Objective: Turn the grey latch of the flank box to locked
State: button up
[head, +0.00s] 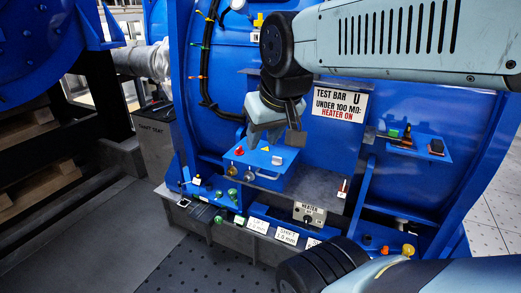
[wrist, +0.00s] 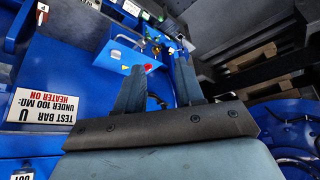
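The flank box (head: 268,180) is a blue box on the blue motor flank, with a red button and a yellow warning triangle on its top. A small light grey piece (head: 277,160), perhaps the grey latch, sits on the top face; it also shows in the wrist view (wrist: 116,54). I cannot tell its lock state. My gripper (head: 263,140) points down just above and behind the box top. In the wrist view its two blue-grey fingers (wrist: 157,75) stand apart with nothing between them, the box beyond them. Part of the box top is hidden by the fingers.
A "TEST BAR U" sign (head: 340,103) is on the wall right of my gripper. A blue shelf (head: 430,148) with small parts is farther right. A heater switch box (head: 309,213) and labelled trays (head: 286,236) lie below. A black cable (head: 205,75) hangs at the left.

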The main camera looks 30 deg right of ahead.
jog(key=shift+w+d, duration=0.1)
jog(key=shift+d, duration=0.05)
jog(key=n+g, duration=0.6)
jog(key=n, duration=0.1)
send_over(277, 159)
notch_tip(277, 159, down, 11)
jog(key=f, duration=1.3)
jog(key=shift+w+d+f, duration=0.15)
jog(key=shift+w+f, duration=0.05)
jog(key=shift+c, duration=0.4)
